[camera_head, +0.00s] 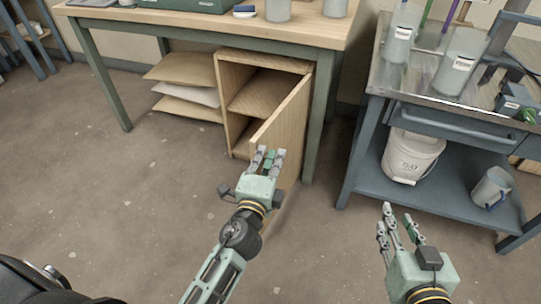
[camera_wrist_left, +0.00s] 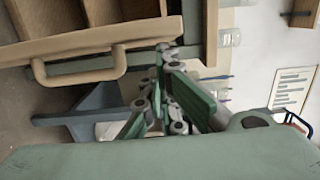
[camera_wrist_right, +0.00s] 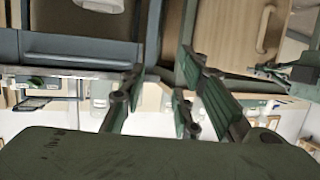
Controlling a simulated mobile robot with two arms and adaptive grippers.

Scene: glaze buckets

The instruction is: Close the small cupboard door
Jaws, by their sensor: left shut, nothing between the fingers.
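The small wooden cupboard (camera_head: 235,98) stands under the worktable in the head view, its shelf inside showing. Its door (camera_head: 290,117) stands wide open, swung out toward me from the cupboard's right side. My left gripper (camera_head: 270,153) is shut and empty. The handle also shows in the right wrist view (camera_wrist_right: 265,28). My right gripper (camera_head: 397,222) is open and empty, away from the door.
A worktable (camera_head: 200,22) stands over the cupboard, its green leg (camera_head: 315,130) close to the door's right. Sacks or boards (camera_head: 187,82) lie left of the cupboard. A metal cart (camera_head: 440,185) with a white bucket (camera_head: 412,156) stands right. The floor (camera_head: 130,190) in front is clear.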

